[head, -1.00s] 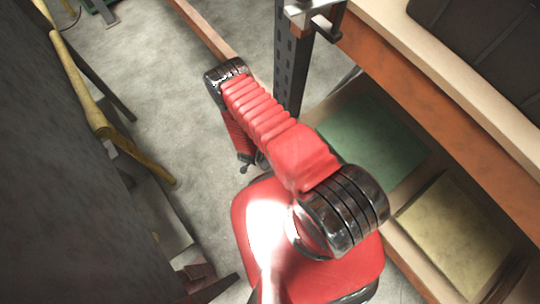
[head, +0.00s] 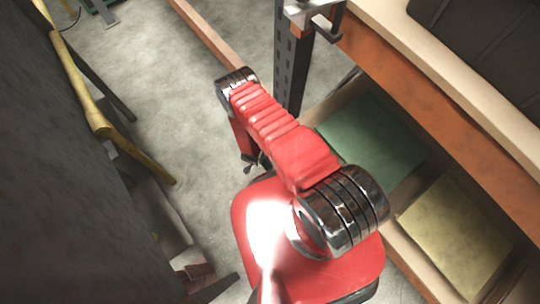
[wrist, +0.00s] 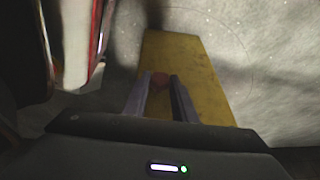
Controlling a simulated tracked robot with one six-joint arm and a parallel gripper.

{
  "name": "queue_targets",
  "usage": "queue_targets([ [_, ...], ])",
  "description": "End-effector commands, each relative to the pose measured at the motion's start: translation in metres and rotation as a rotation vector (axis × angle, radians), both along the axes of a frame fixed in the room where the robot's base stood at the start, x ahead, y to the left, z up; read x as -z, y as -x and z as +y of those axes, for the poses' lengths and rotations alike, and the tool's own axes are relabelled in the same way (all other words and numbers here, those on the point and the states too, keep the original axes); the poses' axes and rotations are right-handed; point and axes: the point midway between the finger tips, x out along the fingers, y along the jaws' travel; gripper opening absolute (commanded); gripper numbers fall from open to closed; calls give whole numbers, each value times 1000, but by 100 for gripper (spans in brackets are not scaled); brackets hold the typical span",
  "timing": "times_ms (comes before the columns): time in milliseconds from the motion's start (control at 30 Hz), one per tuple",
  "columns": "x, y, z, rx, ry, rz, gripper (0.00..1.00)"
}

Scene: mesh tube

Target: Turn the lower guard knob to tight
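In the wrist view, the two fingers of my gripper (wrist: 161,78) stand apart with a gap between their tips. A small round reddish thing (wrist: 160,80) shows in that gap, in front of a yellow board-like surface (wrist: 185,60). I cannot tell whether it is the lower guard knob, or whether the fingers touch it. In the head view, my gripper (head: 253,164) hangs small and dark below the end of my red arm, over the grey floor. No guard or knob can be made out in the head view.
A bench with an orange edge (head: 430,90) and a lower shelf holding a green panel (head: 372,138) and a yellow panel (head: 455,222) stands on the right. A dark upright post (head: 292,60) is behind my arm. A yellow bent pole (head: 100,125) is at left. Floor between is clear.

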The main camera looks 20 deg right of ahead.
Motion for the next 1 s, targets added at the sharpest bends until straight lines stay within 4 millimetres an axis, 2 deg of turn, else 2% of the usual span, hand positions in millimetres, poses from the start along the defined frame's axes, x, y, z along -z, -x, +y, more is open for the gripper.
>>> queue_targets([
  [33,0,0,0,0,0,0,20],
  [300,0,0,0,0,0,0,2],
  [1000,0,3,-1,0,-24,-77,2],
])
